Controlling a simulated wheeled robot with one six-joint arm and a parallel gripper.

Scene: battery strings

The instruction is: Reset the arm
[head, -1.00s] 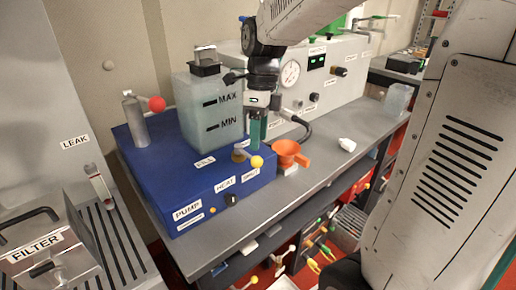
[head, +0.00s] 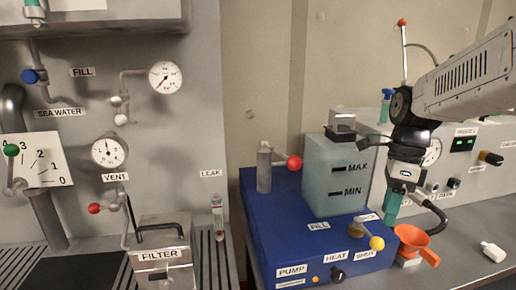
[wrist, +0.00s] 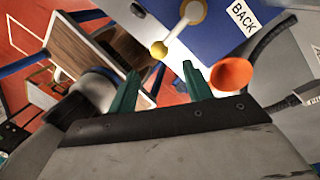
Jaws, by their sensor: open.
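My arm comes in from the right in the head view. My gripper (head: 392,207), with green fingers, points down just above and left of the orange funnel (head: 411,240). In the wrist view its two green fingers (wrist: 160,78) stand apart. The yellow-balled lever (wrist: 178,30) shows beyond them, and the orange funnel (wrist: 232,74) sits beside the right finger. I see nothing held.
The blue pump box (head: 300,215) carries the translucent MAX/MIN tank (head: 335,178) and a red-knobbed valve (head: 293,163). A small white bottle (head: 493,251) lies on the grey bench at right. A gauge panel with the FILTER box (head: 160,257) fills the left.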

